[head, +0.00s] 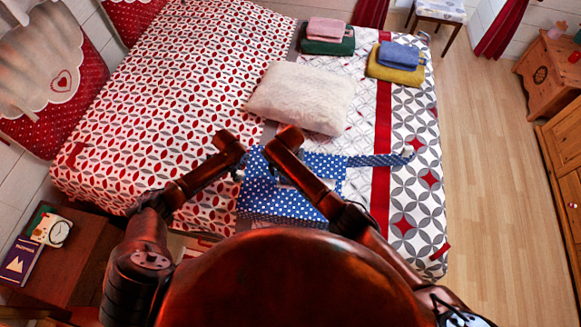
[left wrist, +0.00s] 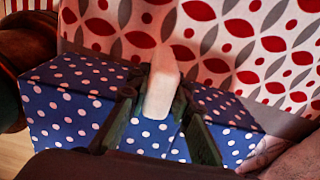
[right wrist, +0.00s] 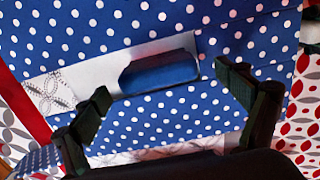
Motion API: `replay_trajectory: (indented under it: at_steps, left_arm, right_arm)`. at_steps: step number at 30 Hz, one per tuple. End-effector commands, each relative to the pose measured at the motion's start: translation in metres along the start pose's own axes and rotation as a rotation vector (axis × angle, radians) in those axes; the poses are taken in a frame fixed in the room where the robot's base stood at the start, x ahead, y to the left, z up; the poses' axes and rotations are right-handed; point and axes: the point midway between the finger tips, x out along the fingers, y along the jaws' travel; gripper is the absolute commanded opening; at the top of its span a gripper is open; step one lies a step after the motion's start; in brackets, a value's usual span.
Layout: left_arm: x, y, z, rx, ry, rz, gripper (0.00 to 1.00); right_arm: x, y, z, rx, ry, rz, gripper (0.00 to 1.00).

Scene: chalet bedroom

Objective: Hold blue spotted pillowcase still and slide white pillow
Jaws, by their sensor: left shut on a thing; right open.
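The blue spotted pillowcase (head: 262,203) lies flat on the near edge of the bed, with a spotted strip (head: 377,160) reaching right. The fluffy white pillow (head: 300,97) lies just beyond it, apart from both grippers. My left gripper (left wrist: 160,125) is shut on a pale upright tab (left wrist: 162,88) at the pillowcase's left; the pillowcase also shows in the left wrist view (left wrist: 65,110). My right gripper (right wrist: 168,115) is open and empty over the pillowcase. Ahead of its fingers, a plain blue tab (right wrist: 160,73) sits at a whitish slit in the spotted cloth.
The bed has a red-and-grey patterned cover (head: 150,110). Folded pink and green cloths (head: 327,38) and blue and yellow cloths (head: 397,60) lie at its far right. Wooden floor (head: 490,170) is clear at right.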

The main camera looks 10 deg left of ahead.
Motion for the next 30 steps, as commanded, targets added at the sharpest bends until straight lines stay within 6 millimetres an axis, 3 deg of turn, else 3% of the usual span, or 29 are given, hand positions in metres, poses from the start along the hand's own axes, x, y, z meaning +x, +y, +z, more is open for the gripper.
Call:
replay_trajectory:
  at_steps: [6,12,18,26,27,30]
  left_arm:
    - [0.001,0.001,0.003,-0.002,-0.006,0.002,0.00]
    - [0.001,0.001,0.003,-0.002,-0.006,0.003,0.00]
    - [0.001,0.001,0.003,-0.001,-0.006,0.003,0.00]
    - [0.001,0.001,0.003,-0.002,-0.006,0.003,0.00]
    - [0.001,0.001,0.003,-0.002,-0.006,0.003,0.21]
    - [0.001,0.001,0.003,-0.002,-0.005,0.003,0.28]
  right_arm:
    - [-0.047,-0.001,0.000,0.001,0.002,-0.004,0.92]
    - [-0.082,0.000,0.000,0.001,0.000,-0.003,0.92]
    - [-0.097,0.000,0.000,0.001,0.000,-0.002,0.92]
    - [-0.098,0.000,0.000,0.001,-0.001,-0.001,0.92]
    - [-0.098,0.000,0.000,0.001,-0.001,-0.001,0.92]
    - [-0.098,0.000,0.000,0.001,-0.001,-0.001,0.92]
